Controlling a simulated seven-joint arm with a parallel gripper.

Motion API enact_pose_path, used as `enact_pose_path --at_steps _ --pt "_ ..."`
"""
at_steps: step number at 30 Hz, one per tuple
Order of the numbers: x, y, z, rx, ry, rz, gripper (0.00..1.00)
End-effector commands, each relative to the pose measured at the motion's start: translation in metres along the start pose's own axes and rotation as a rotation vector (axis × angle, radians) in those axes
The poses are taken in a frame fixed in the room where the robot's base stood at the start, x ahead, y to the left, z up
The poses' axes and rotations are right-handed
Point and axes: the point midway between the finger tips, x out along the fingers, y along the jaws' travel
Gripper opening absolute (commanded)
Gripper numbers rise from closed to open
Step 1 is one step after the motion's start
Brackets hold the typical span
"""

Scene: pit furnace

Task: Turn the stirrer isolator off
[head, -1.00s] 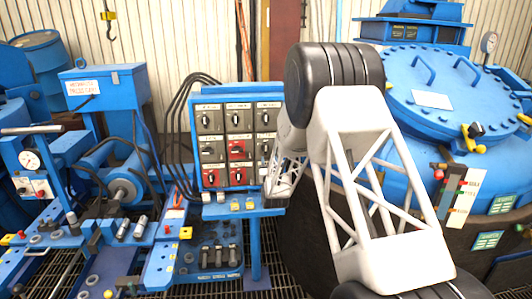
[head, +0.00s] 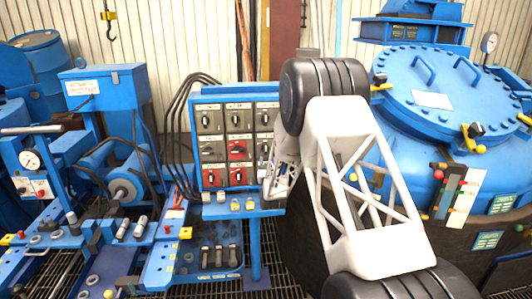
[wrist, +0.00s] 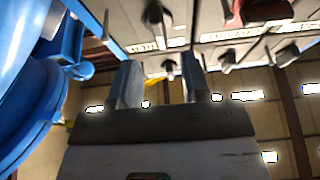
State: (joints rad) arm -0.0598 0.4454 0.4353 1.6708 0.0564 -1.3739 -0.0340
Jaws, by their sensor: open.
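The switch panel (head: 222,190) is a blue frame with rows of rotary switches, mostly on grey plates. The labels are too small to read, so I cannot tell which switch is the stirrer isolator. In the wrist view my gripper (wrist: 160,75) is open and empty, its two fingers apart just short of the panel. A red-plated switch (wrist: 262,10) and grey-plated switches (wrist: 225,62) show beyond the fingertips. In the head view my arm hides part of the panel's right column.
A blue shelf (head: 262,208) with small yellow and white items juts out below the panel. Black cables (head: 178,110) loop at its left. The round blue furnace lid (head: 440,100) stands at the right. Blue machinery (head: 105,90) fills the left side.

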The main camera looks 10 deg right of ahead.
Motion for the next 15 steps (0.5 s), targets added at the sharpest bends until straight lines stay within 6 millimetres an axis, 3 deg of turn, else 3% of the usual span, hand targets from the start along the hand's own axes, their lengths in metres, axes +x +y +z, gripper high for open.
enact_pose_path --at_steps 15 --pt "0.055 0.0 0.0 0.0 0.0 0.0 0.43"
